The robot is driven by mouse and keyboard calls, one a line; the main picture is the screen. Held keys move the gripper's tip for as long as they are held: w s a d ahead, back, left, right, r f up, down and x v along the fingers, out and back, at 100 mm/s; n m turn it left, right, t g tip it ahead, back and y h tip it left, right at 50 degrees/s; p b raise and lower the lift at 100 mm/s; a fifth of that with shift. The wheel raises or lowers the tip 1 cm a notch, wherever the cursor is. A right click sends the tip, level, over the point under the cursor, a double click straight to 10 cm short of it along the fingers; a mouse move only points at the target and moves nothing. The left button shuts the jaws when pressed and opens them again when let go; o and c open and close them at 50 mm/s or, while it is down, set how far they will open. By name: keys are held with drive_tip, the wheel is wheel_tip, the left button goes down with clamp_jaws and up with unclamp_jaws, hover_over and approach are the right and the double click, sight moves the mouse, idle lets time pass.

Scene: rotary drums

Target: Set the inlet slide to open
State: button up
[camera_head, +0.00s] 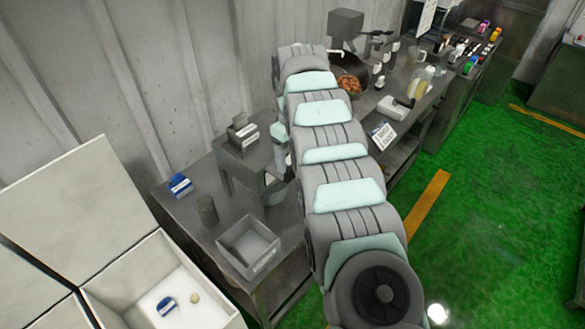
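I cannot make out the inlet slide for certain. A dark grey machine (345,24) with a box-shaped top stands on the far bench, partly behind my arm. Below its top is a dark round pan or drum with brown pieces (350,85) in it. My segmented grey and pale-green arm crosses the middle of the picture and hides part of the bench and machine. My gripper cannot be made out; the far end of the arm bends down behind its own links, so its fingers are hidden.
A grey bench (185,217) at left holds a grey bin (248,247), a dark cylinder (207,210), a blue-and-white tub (180,185) and a raised stand with a labelled box (242,131). An open white chest (125,285) is at lower left. Green floor (480,220) is clear at right.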

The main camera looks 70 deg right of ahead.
wheel_tip(320, 180, up, 5)
drive_tip(key=p, duration=0.3)
drive_tip(key=shift+s, duration=0.1)
drive_tip(key=shift+a+r, duration=0.1)
idle(0.5)
